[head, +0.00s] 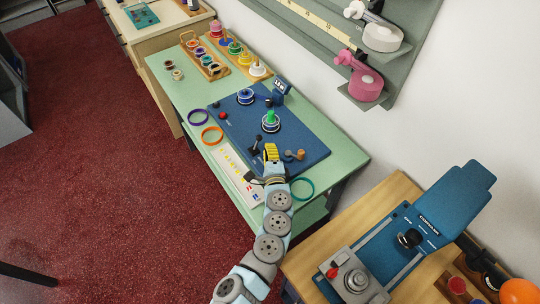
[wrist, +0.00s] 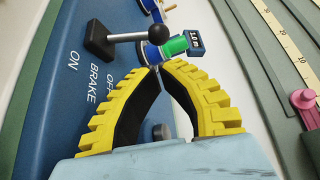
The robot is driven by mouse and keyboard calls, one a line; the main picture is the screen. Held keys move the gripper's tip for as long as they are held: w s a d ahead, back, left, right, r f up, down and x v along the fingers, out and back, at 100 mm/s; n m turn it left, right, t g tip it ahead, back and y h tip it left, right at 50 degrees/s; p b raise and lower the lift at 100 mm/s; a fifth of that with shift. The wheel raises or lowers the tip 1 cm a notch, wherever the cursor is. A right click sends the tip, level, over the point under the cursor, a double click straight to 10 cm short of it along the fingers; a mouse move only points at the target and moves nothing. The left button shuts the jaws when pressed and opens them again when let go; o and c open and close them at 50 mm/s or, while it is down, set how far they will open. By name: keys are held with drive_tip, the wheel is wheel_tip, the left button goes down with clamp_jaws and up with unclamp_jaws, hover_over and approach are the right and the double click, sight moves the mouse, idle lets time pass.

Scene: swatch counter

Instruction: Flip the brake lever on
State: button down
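The brake lever (wrist: 125,37) stands on a blue board (wrist: 60,90) in the wrist view, with a black base, silver rod and black ball knob. It leans to the right in the picture, toward the OFF side of the printed ON / BRAKE / OFF label. It shows small and dark in the head view (head: 258,139). In the head view my gripper (head: 271,150) is right beside the lever.
A green spool (head: 270,119) and a blue spool (head: 245,96) stand behind on the board, with a small display (head: 281,87). A crank with a wooden knob (head: 300,155) is right of my gripper. Rings (head: 212,136) and a card (head: 236,172) lie left.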

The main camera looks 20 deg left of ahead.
drive_tip(key=shift+b+x, duration=0.65)
drive_tip(key=shift+x, duration=2)
drive_tip(key=shift+d+f+b, duration=0.15)
drive_tip(key=shift+b, duration=0.3)
